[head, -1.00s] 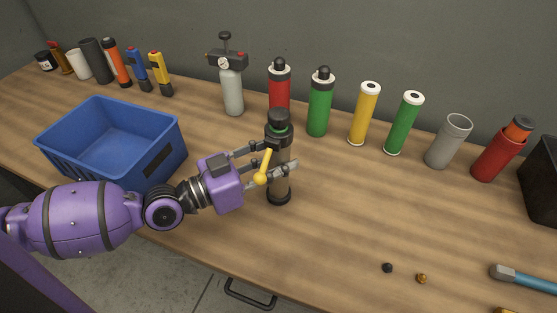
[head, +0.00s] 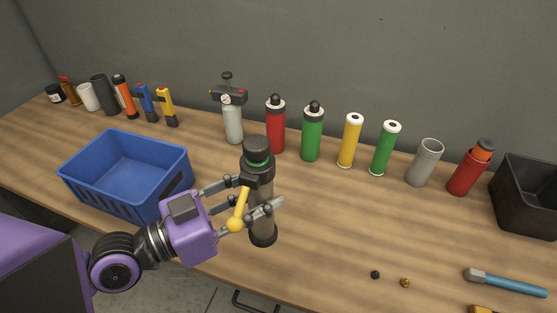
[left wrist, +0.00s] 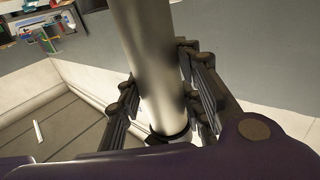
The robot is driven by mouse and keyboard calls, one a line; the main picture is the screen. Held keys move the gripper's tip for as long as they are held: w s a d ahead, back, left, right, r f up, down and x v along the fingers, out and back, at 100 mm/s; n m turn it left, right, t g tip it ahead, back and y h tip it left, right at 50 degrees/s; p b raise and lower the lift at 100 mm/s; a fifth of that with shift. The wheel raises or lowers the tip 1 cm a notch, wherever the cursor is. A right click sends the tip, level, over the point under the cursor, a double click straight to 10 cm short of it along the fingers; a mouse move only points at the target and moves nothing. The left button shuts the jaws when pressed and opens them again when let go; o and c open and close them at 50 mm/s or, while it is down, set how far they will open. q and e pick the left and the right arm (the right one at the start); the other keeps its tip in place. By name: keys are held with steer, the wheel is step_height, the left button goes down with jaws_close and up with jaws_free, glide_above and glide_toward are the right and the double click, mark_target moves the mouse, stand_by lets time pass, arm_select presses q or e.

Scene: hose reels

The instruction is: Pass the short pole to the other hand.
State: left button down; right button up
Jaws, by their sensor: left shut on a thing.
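The short pole (head: 261,205) is a grey metal cylinder with a black cap, a green ring below it and a black foot. It stands upright in my left gripper (head: 262,194), whose fingers are shut around its middle. The left wrist view shows the grey shaft (left wrist: 148,60) between the dark fingers (left wrist: 165,105). A yellow lever with a round end (head: 238,212) hangs in front of the fingers. Whether the pole's foot touches the bench is hard to tell. My right gripper is not in view.
A blue bin (head: 125,178) stands left, behind my arm. Several bottles and tubes line the wall, with a black bin (head: 525,207) at far right. A hammer (head: 505,283) and two small knobs (head: 375,275) lie front right. The middle-right bench is clear.

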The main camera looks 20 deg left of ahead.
arm_select(q)
steer(key=shift+s+r, duration=0.1)
steer(key=shift+s, duration=0.1)
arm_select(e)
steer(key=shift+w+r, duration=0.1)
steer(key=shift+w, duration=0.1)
arm_select(q)
steer(key=shift+f, duration=0.5)
steer(key=shift+w+a+f+n+t+y, duration=0.35)
steer(key=shift+w+f+n+t+y, duration=0.2)
steer(key=shift+f, duration=0.25)
steer(key=w+a+f+n+t+y, duration=0.2)
steer(key=n+y, duration=0.5)
steer(key=y, duration=0.4)
step_height(320, 180, down, 2)
steer(key=w+t, duration=0.1)
steer(key=w, duration=0.1)
steer(key=shift+w+a+f, duration=0.25)
steer(key=shift+w+a, duration=0.05)
steer(key=shift+w, duration=0.05)
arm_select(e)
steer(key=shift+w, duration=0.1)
arm_select(q)
steer(key=shift+t, duration=0.25)
